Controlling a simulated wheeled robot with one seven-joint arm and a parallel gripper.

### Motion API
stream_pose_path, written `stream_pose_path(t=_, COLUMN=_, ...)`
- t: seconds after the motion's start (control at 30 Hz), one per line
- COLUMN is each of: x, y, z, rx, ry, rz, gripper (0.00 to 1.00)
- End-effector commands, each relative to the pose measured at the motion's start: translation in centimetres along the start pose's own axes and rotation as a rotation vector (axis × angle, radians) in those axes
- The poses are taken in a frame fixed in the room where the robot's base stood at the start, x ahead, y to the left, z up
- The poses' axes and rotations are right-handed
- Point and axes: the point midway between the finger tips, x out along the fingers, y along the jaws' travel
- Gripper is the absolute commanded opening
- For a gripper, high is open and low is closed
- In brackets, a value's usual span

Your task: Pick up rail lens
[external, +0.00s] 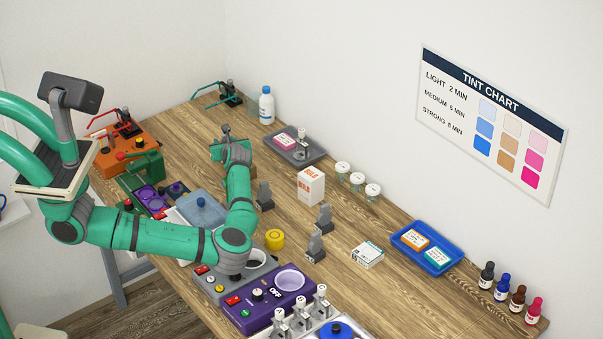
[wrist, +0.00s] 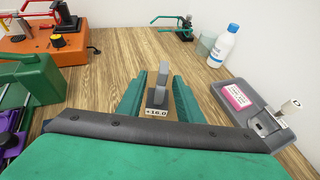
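A small grey lens holder (wrist: 160,96) with a white tag reading "+16.0" stands between my two green fingers in the wrist view. I take it as the rail lens. My gripper (wrist: 160,88) is open around it, with a narrow strip of wood showing beside its upper part. Whether a finger touches its lower part I cannot tell. In the external view my gripper (external: 228,143) is low over the table's far half, and a grey upright piece (external: 227,130) shows at its fingers. The holder's base is hidden there.
A grey tray (external: 292,160) with a pink box is to the right, and a blue-capped bottle (external: 266,108) is beyond. An orange unit (external: 122,150) is left. Similar grey holders (external: 264,195) stand nearer. A white carton (external: 311,187) is right of my arm.

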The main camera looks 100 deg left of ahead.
Motion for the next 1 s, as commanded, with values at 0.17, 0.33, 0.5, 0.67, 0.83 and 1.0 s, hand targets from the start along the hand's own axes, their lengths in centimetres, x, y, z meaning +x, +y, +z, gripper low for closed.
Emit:
stream_pose_path(t=0.17, x=1.2, y=0.0, z=0.1, rx=0.001, ry=-0.001, rz=0.0, gripper=0.33)
stream_pose_path(t=0.33, x=3.0, y=-0.1, z=0.2, rx=0.0, ry=-0.002, rz=0.001, gripper=0.33)
stream_pose_path(t=0.5, x=5.3, y=-0.2, z=0.3, rx=0.001, ry=-0.002, rz=0.001, gripper=0.33)
stream_pose_path(t=0.67, x=6.2, y=-0.2, z=0.3, rx=0.001, ry=-0.003, rz=-0.001, gripper=0.33)
stream_pose_path(t=0.83, x=6.3, y=-0.3, z=0.3, rx=0.001, ry=-0.003, rz=-0.001, gripper=0.33)
stream_pose_path(t=1.0, x=6.3, y=-0.2, z=0.3, rx=0.001, ry=-0.003, rz=-0.001, gripper=0.04)
